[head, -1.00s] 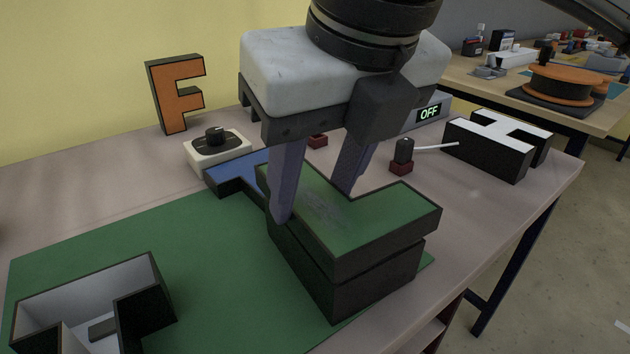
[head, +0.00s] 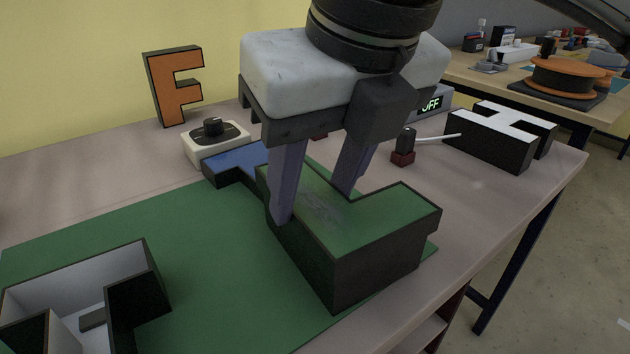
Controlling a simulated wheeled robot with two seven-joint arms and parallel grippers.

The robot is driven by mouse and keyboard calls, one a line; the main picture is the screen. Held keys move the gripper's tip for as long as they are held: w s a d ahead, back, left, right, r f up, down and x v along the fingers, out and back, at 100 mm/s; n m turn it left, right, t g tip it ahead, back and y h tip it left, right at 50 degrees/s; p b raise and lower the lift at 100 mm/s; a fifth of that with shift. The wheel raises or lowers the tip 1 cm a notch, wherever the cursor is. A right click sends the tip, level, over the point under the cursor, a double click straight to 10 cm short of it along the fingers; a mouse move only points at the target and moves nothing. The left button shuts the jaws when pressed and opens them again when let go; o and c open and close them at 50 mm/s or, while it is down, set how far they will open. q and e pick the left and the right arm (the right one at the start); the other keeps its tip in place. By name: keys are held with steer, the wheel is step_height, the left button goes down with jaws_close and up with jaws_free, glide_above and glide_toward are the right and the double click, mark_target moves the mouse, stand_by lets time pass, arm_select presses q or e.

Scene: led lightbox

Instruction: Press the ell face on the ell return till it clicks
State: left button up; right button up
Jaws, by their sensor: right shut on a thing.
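The ell face (head: 345,222) is a green L-shaped panel with a black edge. It sits on the black-walled ell return (head: 352,277) on the green mat, and no open gap shows between them on the near sides. My right gripper (head: 315,205) comes from above and is shut on the ell face, one finger at its left edge and the other at its inner edge. The far sides of the return are hidden. My left gripper is not in view.
An open black letter shell (head: 137,290) lies on the mat (head: 225,268) at lower left. A blue-topped letter (head: 237,160) and a white dial box (head: 215,140) stand behind. The table's right edge is near.

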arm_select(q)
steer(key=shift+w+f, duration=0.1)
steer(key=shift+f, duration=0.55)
arm_select(e)
steer(key=shift+f, duration=0.4)
arm_select(q)
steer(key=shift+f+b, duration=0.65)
steer(key=shift+b, duration=0.25)
arm_select(e)
steer(key=shift+f, duration=0.7)
steer(key=o, duration=1.2)
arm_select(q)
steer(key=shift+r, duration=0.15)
arm_select(e)
steer(key=shift+r, duration=0.15)
arm_select(q)
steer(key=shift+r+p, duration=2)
steer(key=shift+p, duration=0.15)
arm_select(e)
steer(key=shift+v, duration=4.05)
